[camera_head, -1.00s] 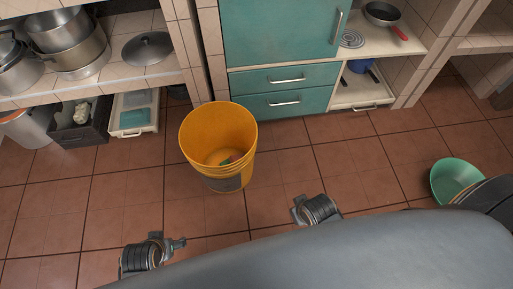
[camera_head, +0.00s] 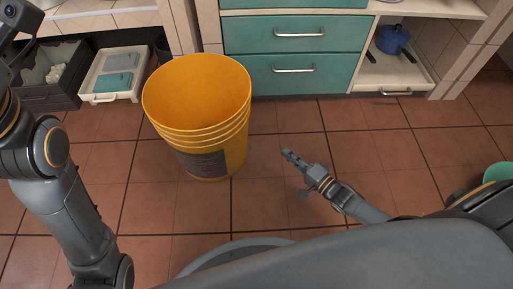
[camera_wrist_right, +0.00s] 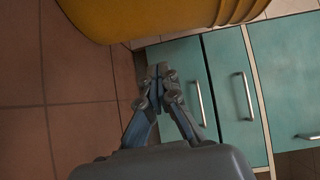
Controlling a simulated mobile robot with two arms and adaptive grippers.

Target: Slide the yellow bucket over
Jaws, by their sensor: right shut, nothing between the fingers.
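The yellow bucket (camera_head: 212,141) stands upright on the brown tiled floor, left of the middle in the head view, with a dark label on its front. Its lower part also shows at the top of the right wrist view (camera_wrist_right: 150,14). My right gripper (camera_head: 286,153) is shut and empty, to the right of the bucket with a gap of floor between them. In the right wrist view its fingertips (camera_wrist_right: 162,72) meet below the bucket's edge. My left arm stands at the left edge of the head view; its gripper's fingers are out of the picture.
Teal drawers (camera_head: 296,75) stand behind the bucket. A dark crate (camera_head: 49,84) and a white tray (camera_head: 112,88) sit at the back left. A blue pot (camera_head: 393,39) is on a shelf at the back right. A green bowl (camera_head: 498,172) lies at the right edge. Floor right of the bucket is clear.

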